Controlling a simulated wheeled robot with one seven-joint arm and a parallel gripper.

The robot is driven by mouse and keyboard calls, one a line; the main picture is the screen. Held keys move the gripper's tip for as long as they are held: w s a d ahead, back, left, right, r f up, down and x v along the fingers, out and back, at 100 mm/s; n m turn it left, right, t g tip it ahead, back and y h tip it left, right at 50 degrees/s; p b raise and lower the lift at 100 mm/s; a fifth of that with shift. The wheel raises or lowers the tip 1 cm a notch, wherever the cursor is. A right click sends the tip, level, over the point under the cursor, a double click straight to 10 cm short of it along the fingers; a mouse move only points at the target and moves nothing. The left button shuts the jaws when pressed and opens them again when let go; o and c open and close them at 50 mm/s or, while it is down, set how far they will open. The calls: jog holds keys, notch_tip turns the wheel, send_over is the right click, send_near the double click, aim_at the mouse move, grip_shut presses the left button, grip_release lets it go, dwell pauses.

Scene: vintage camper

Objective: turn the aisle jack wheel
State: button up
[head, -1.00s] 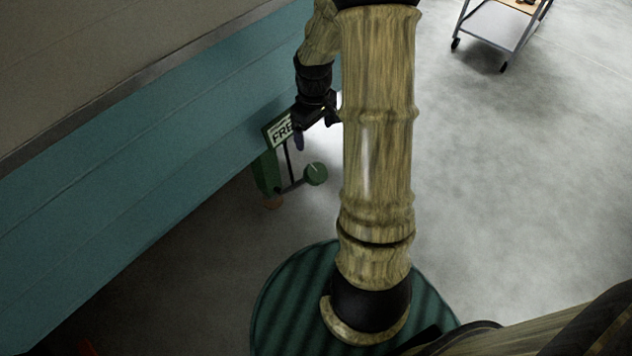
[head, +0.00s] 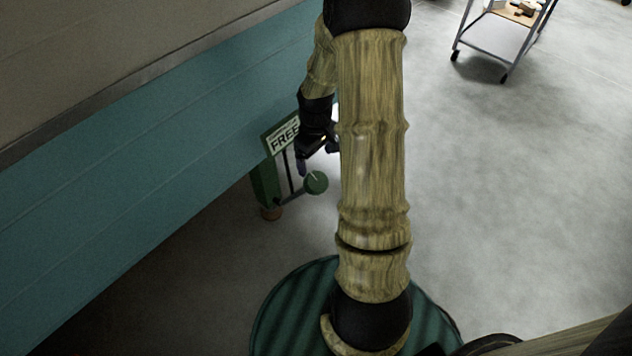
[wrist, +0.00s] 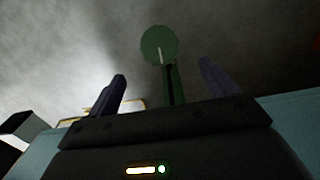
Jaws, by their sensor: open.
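The aisle jack wheel is a small green disc (head: 316,183) with a pale line on it, low beside the teal camper side in the head view. It sits at the end of a dark rod from a green stand (head: 267,186) that bears a sign reading "FREE". In the wrist view the wheel (wrist: 158,45) shows beyond and between the two fingers, on a green post. My gripper (wrist: 162,85) is open and empty, its dark purple fingers apart from the wheel. In the head view my gripper (head: 312,160) hangs just above the wheel, partly hidden by my arm.
The teal camper side (head: 130,190) runs along the left, close to the stand. A wheeled cart (head: 485,50) with items on top stands at the back right. The grey floor between is clear.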

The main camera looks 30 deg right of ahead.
aim_at(316, 178)
notch_tip(316, 178, down, 11)
jog(key=b, duration=0.3)
jog(key=shift+r, duration=0.2)
jog(key=c, duration=1)
